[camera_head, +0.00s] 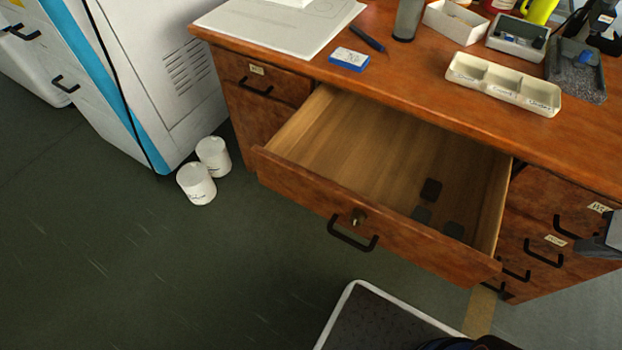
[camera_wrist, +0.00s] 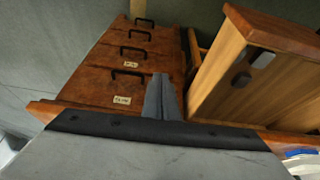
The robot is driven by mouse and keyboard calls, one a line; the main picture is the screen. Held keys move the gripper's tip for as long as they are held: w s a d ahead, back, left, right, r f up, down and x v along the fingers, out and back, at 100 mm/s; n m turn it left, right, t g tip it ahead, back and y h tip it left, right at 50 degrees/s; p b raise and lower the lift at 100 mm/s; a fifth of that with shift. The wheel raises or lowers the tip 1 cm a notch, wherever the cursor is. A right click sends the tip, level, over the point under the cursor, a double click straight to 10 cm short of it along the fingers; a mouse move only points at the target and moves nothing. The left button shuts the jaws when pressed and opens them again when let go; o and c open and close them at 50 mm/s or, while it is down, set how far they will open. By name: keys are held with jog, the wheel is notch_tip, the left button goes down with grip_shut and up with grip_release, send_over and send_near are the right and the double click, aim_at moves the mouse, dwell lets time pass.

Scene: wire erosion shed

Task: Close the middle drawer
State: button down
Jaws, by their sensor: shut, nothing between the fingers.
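The middle drawer (camera_head: 330,215) of the wooden desk is pulled well out in the head view. In the wrist view the open drawer (camera_wrist: 225,75) is on the right, seen tilted. My gripper (camera_wrist: 163,97) is shut and empty, apart from the drawer, with the right-hand drawer stack behind it. In the head view, a grey part of my arm shows at the right edge; the fingertips are not clear there.
A stack of labelled drawers (camera_head: 560,225) stands right of the open drawer, with protruding black handles. The desktop (camera_head: 420,75) holds a white compartment tray (camera_head: 503,83) and a blue box (camera_head: 349,59). Two white tubs (camera_head: 196,184) stand on the floor left. Floor before the drawer's left part is clear.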

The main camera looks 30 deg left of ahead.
jog(key=w+a+r+n+g, duration=0.1)
jog(key=a+r+n, duration=0.1)
jog(key=a+n, duration=0.6)
jog(key=w+a+r+n, duration=0.2)
jog(key=a+n, duration=0.3)
jog(key=a, duration=0.5)
jog(key=w+a+r+n+g, duration=0.1)
jog(key=a+r+n, duration=0.2)
jog(key=a+n, duration=0.5)
jog(key=n, duration=1.5)
send_near(286, 170)
jog(key=s+d+r, duration=0.2)
jog(key=s+r, duration=0.1)
jog(key=s, duration=0.3)
jog(key=shift+w+a+f, duration=0.1)
jog(key=shift+w+f, duration=0.95)
jog(key=shift+f, duration=0.5)
jog(key=shift+w+f, duration=1.05)
jog(key=shift+f, duration=0.45)
jog(key=shift+w+a+f, duration=0.1)
jog(key=shift+w+f, duration=0.95)
jog(key=shift+f, duration=0.5)
